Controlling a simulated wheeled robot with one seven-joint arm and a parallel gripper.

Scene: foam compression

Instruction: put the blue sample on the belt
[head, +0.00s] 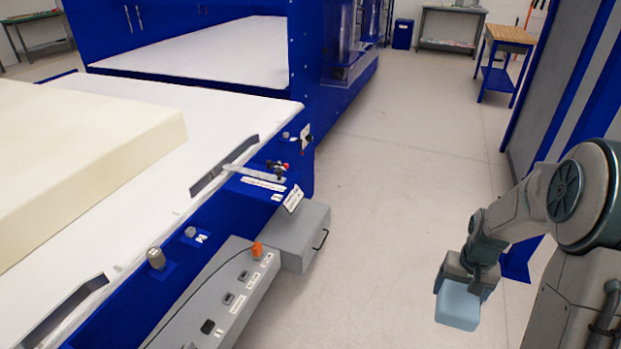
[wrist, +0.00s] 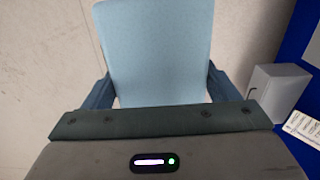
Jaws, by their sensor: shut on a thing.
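The blue sample (head: 459,306) is a light blue block. It hangs below my gripper (head: 463,286) at the lower right of the head view, above the open floor. In the wrist view the sample (wrist: 155,50) fills the upper middle, with a finger of my gripper (wrist: 158,92) on each side of it, shut on it. The white belt (head: 225,108) lies on the blue machine at the left of the head view, well apart from the sample.
A large cream foam block (head: 80,150) lies on the belt's left part. A grey control box (head: 225,300) and a grey drawer box (head: 300,238) stick out from the machine's near side. The floor (head: 400,180) between machine and arm is clear. A blue wooden-topped table (head: 507,35) stands far back.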

